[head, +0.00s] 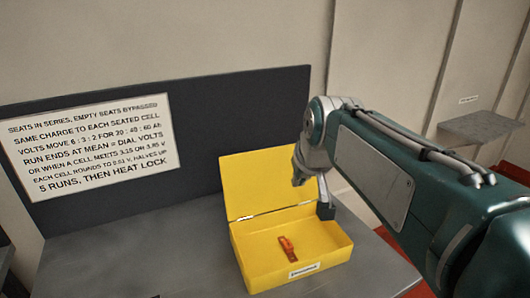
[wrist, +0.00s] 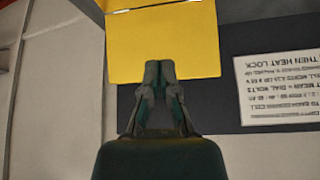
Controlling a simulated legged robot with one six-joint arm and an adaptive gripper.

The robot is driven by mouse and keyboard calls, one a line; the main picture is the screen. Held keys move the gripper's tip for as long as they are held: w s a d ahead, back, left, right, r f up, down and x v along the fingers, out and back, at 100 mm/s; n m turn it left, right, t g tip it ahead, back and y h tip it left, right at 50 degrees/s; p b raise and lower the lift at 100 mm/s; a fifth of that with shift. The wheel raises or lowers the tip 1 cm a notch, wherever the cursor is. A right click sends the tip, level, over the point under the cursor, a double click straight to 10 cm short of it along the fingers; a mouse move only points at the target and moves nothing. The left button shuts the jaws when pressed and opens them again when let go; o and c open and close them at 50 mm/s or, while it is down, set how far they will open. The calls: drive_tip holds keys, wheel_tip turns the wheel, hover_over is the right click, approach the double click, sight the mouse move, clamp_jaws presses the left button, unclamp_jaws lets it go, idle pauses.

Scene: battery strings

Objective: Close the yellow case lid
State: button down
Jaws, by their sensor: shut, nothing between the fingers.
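The yellow case (head: 245,268) sits on the grey table with its lid (head: 250,180) standing open, nearly upright and tilted back. A small orange-red object (head: 287,247) lies inside the case. My arm reaches in from the right, and its wrist end hangs beside the right part of the lid. My gripper's fingers are hard to make out in the head view. In the wrist view, which is upside down, my gripper (wrist: 160,68) is shut and empty. Its fingertips overlap the lid's free edge (wrist: 200,72) in the picture. I cannot tell whether they touch the lid.
A dark upright panel (head: 240,105) with a white printed sign (head: 90,140) stands behind the case. The grey table (head: 150,245) is clear left of the case. A grey shelf (head: 482,127) is on the wall at the far right.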

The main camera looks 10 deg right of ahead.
drive_tip(key=shift+n+t+y, duration=0.4)
drive_tip(key=shift+n+y, duration=0.1)
drive_tip(key=shift+n, duration=0.2)
drive_tip(key=w, duration=0.8)
drive_tip(key=w+a, duration=0.1)
drive_tip(key=w, duration=0.8)
drive_tip(key=w+a+f, duration=0.1)
drive_tip(key=w, duration=0.8)
drive_tip(key=shift+w+a+f, duration=0.1)
drive_tip(key=shift+w+a, duration=0.1)
drive_tip(key=shift+w, duration=0.05)
drive_tip(key=x, duration=0.9)
drive_tip(key=shift+s+d+f, duration=0.1)
drive_tip(key=shift+s+d, duration=0.1)
drive_tip(key=shift+s, duration=0.7)
drive_tip(key=shift+s+d, duration=0.25)
drive_tip(key=shift+s, duration=0.7)
